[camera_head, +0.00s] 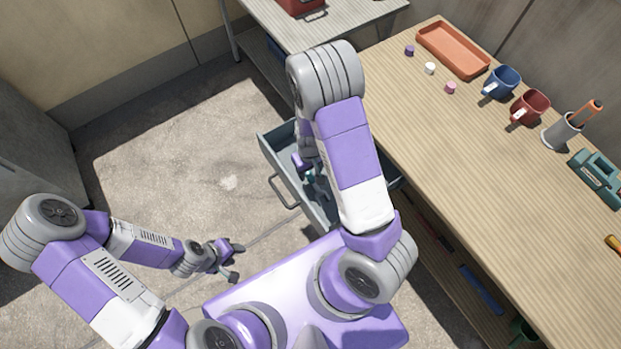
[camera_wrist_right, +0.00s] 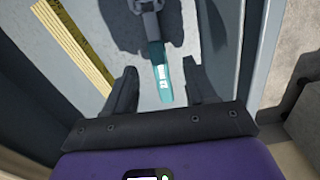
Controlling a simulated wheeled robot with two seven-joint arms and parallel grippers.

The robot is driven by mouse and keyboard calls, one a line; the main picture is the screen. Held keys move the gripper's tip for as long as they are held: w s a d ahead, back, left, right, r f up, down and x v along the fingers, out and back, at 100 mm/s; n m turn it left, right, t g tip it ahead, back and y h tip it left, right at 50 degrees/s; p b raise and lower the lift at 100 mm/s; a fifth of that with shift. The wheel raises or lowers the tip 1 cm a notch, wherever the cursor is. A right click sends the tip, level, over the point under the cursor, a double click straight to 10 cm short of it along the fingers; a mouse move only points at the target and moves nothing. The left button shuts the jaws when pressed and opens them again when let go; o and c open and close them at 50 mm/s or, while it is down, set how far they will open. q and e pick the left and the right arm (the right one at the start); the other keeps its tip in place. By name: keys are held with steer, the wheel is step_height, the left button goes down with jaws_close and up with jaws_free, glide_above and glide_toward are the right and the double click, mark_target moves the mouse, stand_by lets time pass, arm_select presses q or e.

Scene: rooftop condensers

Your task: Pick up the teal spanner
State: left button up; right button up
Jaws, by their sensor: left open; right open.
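The teal spanner (camera_wrist_right: 160,75) lies in the open grey drawer (camera_wrist_right: 205,25), between my right gripper's fingers in the right wrist view. Its grey head points away from the gripper and its teal handle end lies toward it. A small part of the spanner (camera_head: 311,176) shows in the head view, mostly hidden by my right arm. My right gripper (camera_wrist_right: 163,85) is open and reaches down into the drawer, with the fingers on either side of the handle and gaps between. My left gripper (camera_head: 237,262) is open and empty over the floor at the left.
A folding ruler (camera_wrist_right: 75,45) lies in the drawer beside the spanner. The floor at left is clear.

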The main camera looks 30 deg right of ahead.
mark_target(311, 177)
step_height(311, 177, down, 5)
steer(key=shift+d+r+b, duration=0.1)
steer(key=shift+d+b, duration=0.05)
steer(key=shift+b, duration=0.95)
steer(key=shift+r, duration=0.1)
steer(key=shift+c, duration=0.6)
jaws_close()
